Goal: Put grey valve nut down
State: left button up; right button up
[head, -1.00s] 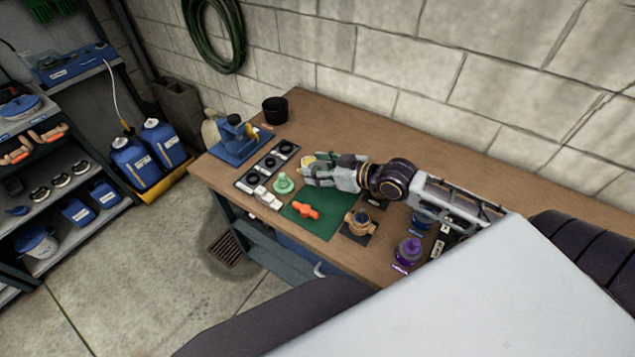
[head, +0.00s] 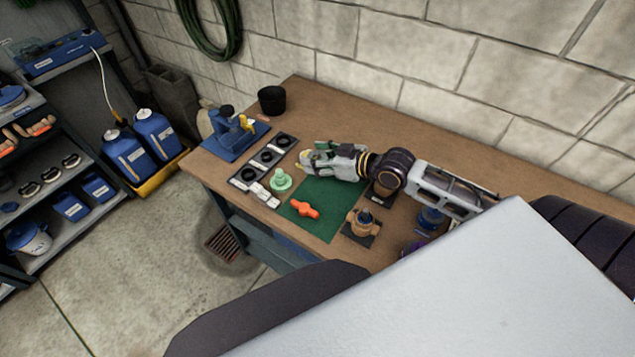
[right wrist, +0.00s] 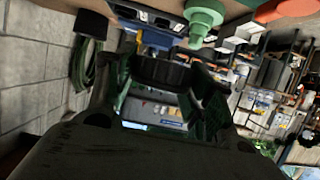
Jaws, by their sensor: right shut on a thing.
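My right gripper (head: 306,161) is shut on the grey valve nut and holds it over the workbench, behind the green mat. In the right wrist view the nut (right wrist: 160,72) is a dark ribbed ring between the fingers. The green mat (head: 325,222) carries an orange part (head: 304,208). A pale green stepped part (head: 281,180) stands just left of the mat and also shows in the right wrist view (right wrist: 205,18). My left gripper is not in view.
A dark strip with several round black places (head: 266,158) lies left of the gripper, with pale pieces (head: 262,194) at its front. A blue vise-like tool (head: 232,136) and black cup (head: 271,100) stand behind. A tan valve (head: 362,222) stands right of the mat. The rear bench is clear.

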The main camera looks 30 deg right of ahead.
send_over(318, 186)
notch_tip(318, 186, down, 4)
jog(key=shift+f, duration=0.2)
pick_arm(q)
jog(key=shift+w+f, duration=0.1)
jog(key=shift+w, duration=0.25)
pick_arm(e)
jog(key=shift+f, duration=0.65)
jog(key=shift+f+b, duration=0.3)
jog(key=shift+f, duration=1.1)
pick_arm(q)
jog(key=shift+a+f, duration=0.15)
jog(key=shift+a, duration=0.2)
pick_arm(e)
jog(key=shift+f, duration=0.5)
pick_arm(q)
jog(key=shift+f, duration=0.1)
pick_arm(e)
jog(key=shift+f, duration=0.2)
